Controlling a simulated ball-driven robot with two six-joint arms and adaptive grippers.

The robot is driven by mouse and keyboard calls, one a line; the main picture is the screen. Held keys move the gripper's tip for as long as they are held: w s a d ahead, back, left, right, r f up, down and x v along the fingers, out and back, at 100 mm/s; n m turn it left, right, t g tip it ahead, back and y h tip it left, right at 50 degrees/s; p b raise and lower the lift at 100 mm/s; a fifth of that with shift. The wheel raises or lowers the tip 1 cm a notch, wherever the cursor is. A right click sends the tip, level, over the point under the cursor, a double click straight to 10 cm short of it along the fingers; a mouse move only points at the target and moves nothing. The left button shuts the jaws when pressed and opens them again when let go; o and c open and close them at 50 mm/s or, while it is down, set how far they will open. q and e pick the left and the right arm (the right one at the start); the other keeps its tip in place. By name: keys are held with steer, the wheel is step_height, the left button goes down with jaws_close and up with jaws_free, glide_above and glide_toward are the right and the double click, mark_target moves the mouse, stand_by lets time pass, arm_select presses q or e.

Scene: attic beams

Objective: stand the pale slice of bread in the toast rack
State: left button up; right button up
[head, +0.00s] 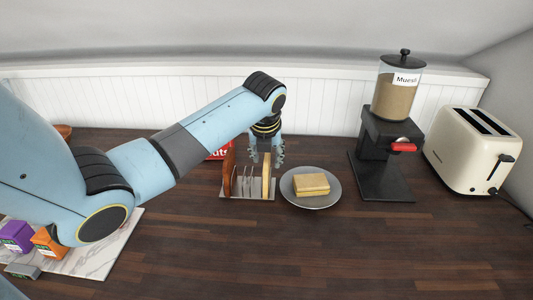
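The toast rack (251,196) stands on the dark wooden counter, left of the plate. A brown slice (229,174) stands upright at its left end. A pale slice of bread (266,177) stands upright in its right end. My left gripper (267,157) is just above and behind the rack's right end. Its fingers are spread apart on either side of the pale slice's top, with a gap visible; it looks open. Pale bread (311,183) also lies flat on the grey plate (320,204), apparently stacked. My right gripper is not in view.
A muesli dispenser (393,105) and a cream toaster (470,150) stand at the right. A red packet (219,153) is partly hidden behind the rack. A marble board (100,256) with small purple and orange boxes lies at the left. The front counter is clear.

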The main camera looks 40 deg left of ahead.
arm_select(q)
steer(key=v, duration=1.2)
steer(key=shift+w, duration=0.1)
